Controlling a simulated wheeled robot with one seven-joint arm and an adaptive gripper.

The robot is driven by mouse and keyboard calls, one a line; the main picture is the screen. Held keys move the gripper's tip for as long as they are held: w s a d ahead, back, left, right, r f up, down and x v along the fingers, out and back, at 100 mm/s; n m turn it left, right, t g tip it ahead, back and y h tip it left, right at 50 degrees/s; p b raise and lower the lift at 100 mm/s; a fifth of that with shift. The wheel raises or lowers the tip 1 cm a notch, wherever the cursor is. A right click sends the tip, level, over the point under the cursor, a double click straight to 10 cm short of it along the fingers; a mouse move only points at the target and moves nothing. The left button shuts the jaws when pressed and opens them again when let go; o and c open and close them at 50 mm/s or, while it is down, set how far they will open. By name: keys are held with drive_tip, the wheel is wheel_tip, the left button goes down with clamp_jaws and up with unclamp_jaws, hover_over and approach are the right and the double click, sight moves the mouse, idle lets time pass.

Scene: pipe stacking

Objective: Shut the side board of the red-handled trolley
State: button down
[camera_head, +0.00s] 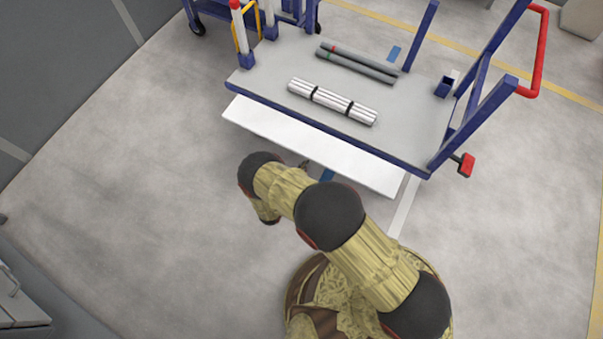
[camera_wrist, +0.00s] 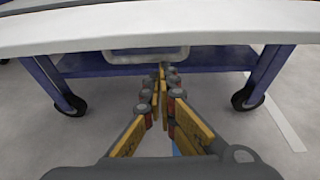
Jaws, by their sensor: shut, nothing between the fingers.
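The trolley with the red handle (camera_head: 538,50) has a grey deck (camera_head: 270,75) on a blue frame. Its white side board (camera_head: 310,145) lies folded out, roughly flat, along the deck's near long edge. In the wrist view the board (camera_wrist: 160,25) crosses the top, with a pale bar-shaped handle (camera_wrist: 135,56) under it. My gripper (camera_wrist: 162,72) is shut and empty, its fingertips pointing below the board near that bar's right part. I cannot tell if they touch it. In the head view my arm hides most of the gripper.
A bundle of strapped white pipes (camera_head: 332,101) and two grey pipes (camera_head: 357,63) lie on the deck. Blue posts rise at its ends. A red pedal (camera_head: 466,165) sticks out at the near right corner. Another blue trolley part (camera_head: 205,10) stands behind. The floor at left is clear.

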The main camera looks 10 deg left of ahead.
drive_tip(key=shift+s+d+r, duration=0.1)
drive_tip(key=shift+r, duration=0.75)
drive_tip(key=shift+r+g+p, duration=0.5)
drive_tip(key=shift+g+p, duration=0.1)
